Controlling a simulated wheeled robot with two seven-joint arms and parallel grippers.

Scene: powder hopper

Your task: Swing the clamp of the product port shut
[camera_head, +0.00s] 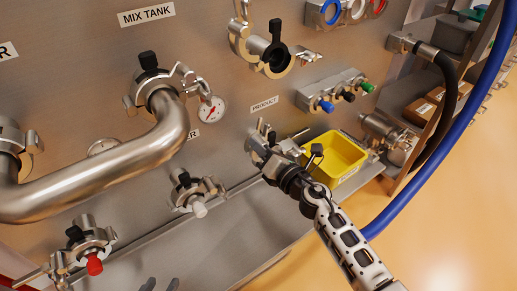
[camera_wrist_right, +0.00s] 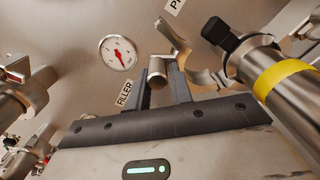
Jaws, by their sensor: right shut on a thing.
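The product port is on the steel panel below the PRODUCT label (camera_head: 264,103). Its metal clamp (camera_head: 256,146) is partly hidden by my right gripper (camera_head: 270,164). In the right wrist view, a curved clamp jaw (camera_wrist_right: 203,75) stands swung away from a pipe with a yellow band (camera_wrist_right: 285,80) and a black knob. My right gripper's two fingers (camera_wrist_right: 163,90) are closed on a short metal piece of the clamp (camera_wrist_right: 157,70). Two dark tips at the bottom edge of the head view look like my left gripper (camera_head: 160,284), spread apart and empty.
A yellow bin (camera_head: 335,158) is just right of the port. A bent steel pipe (camera_head: 110,165) and a gauge (camera_head: 212,110) are to the left. More clamped ports surround it, with small valves (camera_head: 335,95) above right. A blue hose (camera_head: 430,160) hangs at the right.

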